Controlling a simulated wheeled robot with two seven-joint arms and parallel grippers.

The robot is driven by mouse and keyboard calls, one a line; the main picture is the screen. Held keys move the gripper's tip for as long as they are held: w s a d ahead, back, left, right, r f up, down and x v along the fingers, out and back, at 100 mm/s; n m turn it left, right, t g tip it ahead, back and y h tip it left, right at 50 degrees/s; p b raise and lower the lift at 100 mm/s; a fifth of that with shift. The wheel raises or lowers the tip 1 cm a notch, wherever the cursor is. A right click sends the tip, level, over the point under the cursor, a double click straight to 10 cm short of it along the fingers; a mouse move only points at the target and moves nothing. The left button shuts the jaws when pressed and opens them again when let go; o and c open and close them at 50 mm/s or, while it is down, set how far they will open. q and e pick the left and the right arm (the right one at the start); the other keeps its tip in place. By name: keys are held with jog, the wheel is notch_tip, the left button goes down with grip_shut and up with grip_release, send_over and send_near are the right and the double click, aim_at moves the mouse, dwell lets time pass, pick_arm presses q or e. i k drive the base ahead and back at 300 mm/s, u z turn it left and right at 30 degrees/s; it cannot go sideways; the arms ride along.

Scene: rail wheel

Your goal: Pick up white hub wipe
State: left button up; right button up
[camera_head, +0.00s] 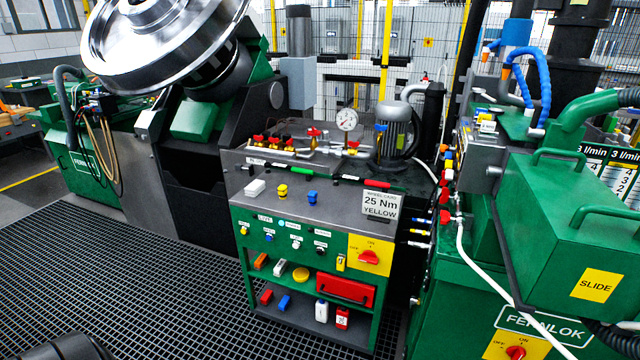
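A small white block (255,188), which may be the white hub wipe, lies on the grey top of the green cart (330,212), near its left edge. Another white piece (281,267) lies on the cart's upper shelf between an orange block and a yellow round piece. I cannot tell for certain which one is the hub wipe. Neither of my grippers shows in this view.
Yellow and blue pieces (312,197) stand beside the white block. A card reading 25 Nm YELLOW (381,204) stands at the right. Behind are valves, a gauge (346,120) and a motor (394,130). A large steel wheel (160,40) hangs upper left. Grating floor (130,290) is clear.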

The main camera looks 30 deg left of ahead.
aim_at(254, 189)
jog(key=u, duration=1.25)
